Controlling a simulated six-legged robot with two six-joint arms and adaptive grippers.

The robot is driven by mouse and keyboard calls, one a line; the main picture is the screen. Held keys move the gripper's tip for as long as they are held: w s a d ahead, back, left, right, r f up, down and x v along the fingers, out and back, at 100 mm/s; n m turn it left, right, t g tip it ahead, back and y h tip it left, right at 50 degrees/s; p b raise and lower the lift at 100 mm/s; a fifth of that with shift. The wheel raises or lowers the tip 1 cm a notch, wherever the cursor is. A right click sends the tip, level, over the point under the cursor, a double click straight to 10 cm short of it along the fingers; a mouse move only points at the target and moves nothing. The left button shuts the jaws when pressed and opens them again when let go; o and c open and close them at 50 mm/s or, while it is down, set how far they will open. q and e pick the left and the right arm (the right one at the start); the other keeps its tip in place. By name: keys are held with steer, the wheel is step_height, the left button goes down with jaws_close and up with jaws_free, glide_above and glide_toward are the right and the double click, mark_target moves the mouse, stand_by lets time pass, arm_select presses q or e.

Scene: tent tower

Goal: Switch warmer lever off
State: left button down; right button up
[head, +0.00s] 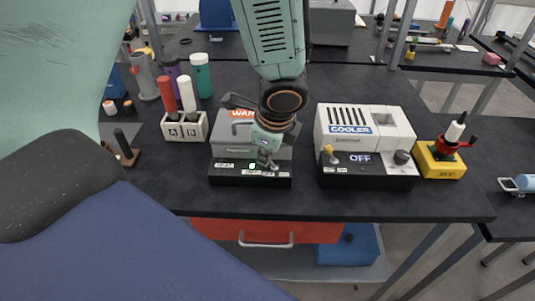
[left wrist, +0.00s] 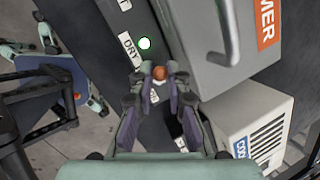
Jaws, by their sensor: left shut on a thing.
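The warmer (head: 228,147) is a grey box with an orange label on a black base, in the middle of the bench. My left gripper (head: 267,158) points down at the right part of its front panel and hides part of the box. In the left wrist view the warmer's lever (left wrist: 160,73) shows as an orange-red knob between the fingertips of the left gripper (left wrist: 159,82). The fingers are closed around it. A round light (left wrist: 145,43) glows whitish-green beside the "DRY" label. The lever's exact setting is hard to read. My right gripper is not in view.
The white cooler (head: 365,130), its display reading "OFF", stands close right of the warmer. A yellow block (head: 440,163) with a red-and-black tool is farther right. A white holder (head: 184,128) with red and white handles stands left. A red drawer (head: 265,231) is below.

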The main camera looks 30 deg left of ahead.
arm_select(q)
steer(key=c, duration=1.6)
jaws_free()
steer(key=shift+a, duration=0.1)
steer(key=v, duration=1.2)
steer(key=shift+w, duration=0.1)
